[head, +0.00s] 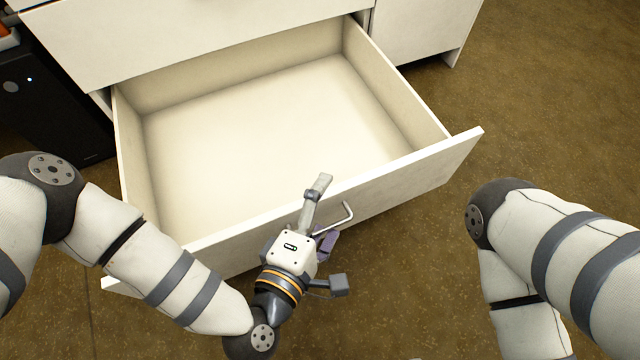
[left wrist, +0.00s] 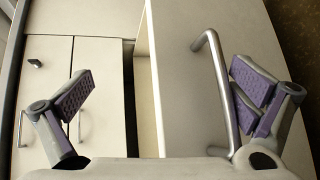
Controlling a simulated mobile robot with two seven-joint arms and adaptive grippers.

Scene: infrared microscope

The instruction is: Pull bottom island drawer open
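The bottom island drawer (head: 250,135) is pulled well out and its inside is empty in the head view. Its white front panel (head: 420,172) carries a metal bar handle (head: 346,215). My left gripper (head: 322,212) is at the handle, with its fingers spread apart. In the left wrist view the fingers of the left gripper (left wrist: 165,92) are wide open. The handle (left wrist: 218,75) lies between them, close beside the right-hand finger; whether they touch is unclear. My right gripper is outside the view; only part of that arm shows.
The white cabinet front (head: 200,35) stands above the open drawer. A black box-like unit (head: 45,115) is at the left. The brown floor (head: 540,110) is clear to the right and in front of the drawer.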

